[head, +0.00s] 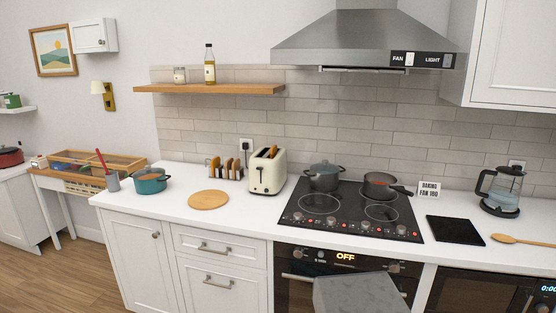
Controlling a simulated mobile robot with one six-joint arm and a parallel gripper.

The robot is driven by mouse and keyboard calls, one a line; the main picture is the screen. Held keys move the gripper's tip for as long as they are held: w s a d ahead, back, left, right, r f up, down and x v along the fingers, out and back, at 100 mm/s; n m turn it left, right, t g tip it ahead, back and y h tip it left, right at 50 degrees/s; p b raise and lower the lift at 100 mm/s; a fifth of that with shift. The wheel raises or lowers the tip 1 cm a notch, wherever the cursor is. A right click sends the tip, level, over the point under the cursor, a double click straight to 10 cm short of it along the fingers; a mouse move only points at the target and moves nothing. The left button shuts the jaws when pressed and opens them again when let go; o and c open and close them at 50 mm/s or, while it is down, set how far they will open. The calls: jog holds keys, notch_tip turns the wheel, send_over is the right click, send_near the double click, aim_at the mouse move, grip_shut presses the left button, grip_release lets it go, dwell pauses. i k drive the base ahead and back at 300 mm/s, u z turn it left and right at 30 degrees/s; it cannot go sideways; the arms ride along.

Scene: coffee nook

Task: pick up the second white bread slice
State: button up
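In the head view, several bread slices (228,166) stand upright in a dark rack on the white counter. Some look tan and others darker brown; at this size I cannot tell which is the second white one. A cream toaster (267,177) stands just right of the rack, with tan bread (270,153) showing at its top slots. My gripper is not in view.
A round wooden board (208,200) lies in front of the rack. A teal pot (151,181) stands to the left. Right of the toaster, a black hob (348,214) holds a grey pot (323,177) and a dark pan (379,187). A wooden shelf (215,88) hangs above.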

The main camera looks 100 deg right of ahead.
aim_at(273, 151)
jog(key=k, duration=1.2)
jog(key=u, duration=0.85)
jog(key=k, duration=0.15)
jog(key=z, duration=3.55)
jog(key=i, duration=0.4)
jog(key=u, duration=0.1)
